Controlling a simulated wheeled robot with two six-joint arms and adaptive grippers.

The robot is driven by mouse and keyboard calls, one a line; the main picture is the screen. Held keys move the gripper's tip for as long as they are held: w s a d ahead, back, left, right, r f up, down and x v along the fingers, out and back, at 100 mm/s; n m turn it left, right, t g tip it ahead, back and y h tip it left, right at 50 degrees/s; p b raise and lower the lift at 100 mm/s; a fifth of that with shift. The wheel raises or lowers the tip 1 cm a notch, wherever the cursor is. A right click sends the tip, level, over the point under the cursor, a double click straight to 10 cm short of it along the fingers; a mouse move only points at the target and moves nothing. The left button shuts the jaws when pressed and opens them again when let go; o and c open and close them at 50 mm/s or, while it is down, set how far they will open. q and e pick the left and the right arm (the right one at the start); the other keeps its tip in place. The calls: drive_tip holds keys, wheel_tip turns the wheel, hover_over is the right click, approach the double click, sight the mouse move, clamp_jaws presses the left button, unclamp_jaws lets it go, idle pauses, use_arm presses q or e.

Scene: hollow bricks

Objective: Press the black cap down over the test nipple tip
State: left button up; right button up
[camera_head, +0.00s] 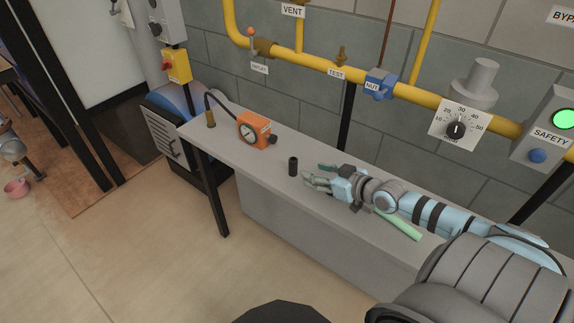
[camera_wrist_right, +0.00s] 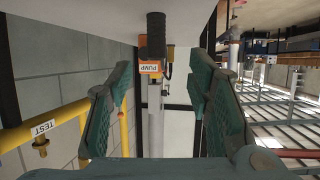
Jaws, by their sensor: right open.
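In the right wrist view, which is upside down, the black cap (camera_wrist_right: 155,35) shows ahead between the open fingers of my right gripper (camera_wrist_right: 160,80), apart from both. The brass test nipple (camera_head: 341,54) points up from the yellow pipe above the TEST label, its tip bare. It also shows in the wrist view (camera_wrist_right: 41,146). My left gripper is out of view.
An orange gauge (camera_head: 257,130) with a hose stands on the bench (camera_head: 335,227) left of the cap. A light green cylinder (camera_head: 400,223) lies under my right arm. The yellow pipe (camera_head: 418,96) carries a blue nut block (camera_head: 379,84) and a dial (camera_head: 456,129).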

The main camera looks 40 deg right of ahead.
sight(296, 166)
drive_tip(key=w+f+b, duration=0.2)
drive_tip(key=w+b, duration=0.1)
drive_tip(key=shift+w+f, duration=0.1)
drive_tip(key=shift+f, duration=0.15)
drive_tip(key=x, duration=0.2)
drive_tip(key=b+x, duration=0.1)
drive_tip(key=x, duration=0.1)
drive_tip(key=b+x, duration=0.1)
drive_tip(key=x, duration=0.2)
drive_tip(key=shift+w+r, duration=0.2)
drive_tip(key=shift+r, duration=0.15)
drive_tip(key=shift+w, duration=0.15)
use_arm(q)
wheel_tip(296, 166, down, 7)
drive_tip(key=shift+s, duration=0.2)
use_arm(e)
drive_tip(key=shift+c, duration=0.3)
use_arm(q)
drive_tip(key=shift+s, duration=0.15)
use_arm(e)
clamp_jaws()
